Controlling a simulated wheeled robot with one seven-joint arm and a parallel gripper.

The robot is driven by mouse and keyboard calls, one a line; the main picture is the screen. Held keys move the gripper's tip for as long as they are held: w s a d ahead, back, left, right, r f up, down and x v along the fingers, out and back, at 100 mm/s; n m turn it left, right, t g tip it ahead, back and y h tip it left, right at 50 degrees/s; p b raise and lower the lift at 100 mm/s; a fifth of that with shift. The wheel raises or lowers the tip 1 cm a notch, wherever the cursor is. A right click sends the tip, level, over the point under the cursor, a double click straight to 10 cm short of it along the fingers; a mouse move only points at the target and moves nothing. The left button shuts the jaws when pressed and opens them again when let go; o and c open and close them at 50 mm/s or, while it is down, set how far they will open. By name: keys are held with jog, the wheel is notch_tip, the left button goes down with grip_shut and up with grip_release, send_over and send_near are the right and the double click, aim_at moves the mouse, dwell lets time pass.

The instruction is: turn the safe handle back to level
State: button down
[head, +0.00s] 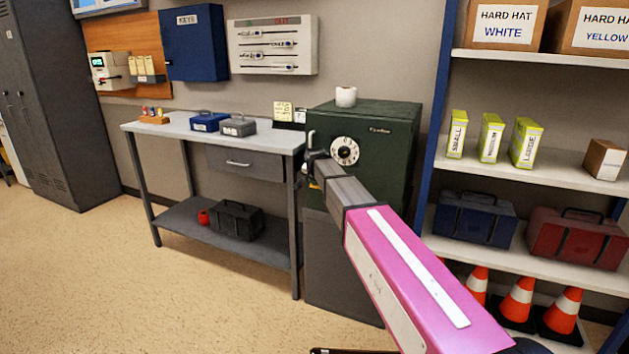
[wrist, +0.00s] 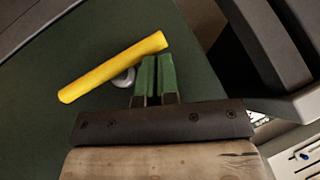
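The dark green safe (head: 395,130) stands on a grey cabinet, with a white dial (head: 345,151) on its front. In the wrist view its yellow bar handle (wrist: 100,75) lies slanted across the green door (wrist: 55,60), right end higher in that picture. A silver hub (wrist: 124,77) shows beside the bar's middle. My gripper (wrist: 157,60) has its two green fingers side by side, closed with nothing seen between them. Their tips are close by the bar's right end; I cannot tell if they touch it. In the head view my arm mostly hides the handle.
A grey workbench (head: 180,127) with small boxes stands left of the safe. A shelf unit (head: 560,170) with cases and boxes stands at the right, with traffic cones (head: 518,300) low down. A white roll (head: 346,96) sits on the safe. The floor at left is clear.

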jog(key=shift+a+f, duration=0.15)
jog(key=v, duration=1.1)
jog(key=s+d+f+n+g+h, duration=0.1)
jog(key=s+d+f+g, duration=0.1)
jog(key=s+d+f, duration=0.55)
jog(key=s+d+f+n+g, duration=0.15)
jog(key=s+d+f, duration=0.25)
jog(key=d+f, duration=0.5)
jog(key=s+d+f+n+g, duration=0.1)
jog(key=s+d+f+g, duration=0.1)
jog(key=s+d+f, duration=0.3)
jog(key=s+d+f+n+g, duration=0.1)
jog(key=s+d+f+g, duration=0.1)
jog(key=s+d+f, duration=0.3)
jog(key=s+f, duration=0.4)
jog(key=s, duration=0.3)
jog(key=shift+s+n, duration=0.25)
jog(key=shift+n, duration=0.1)
jog(key=shift+d, duration=0.1)
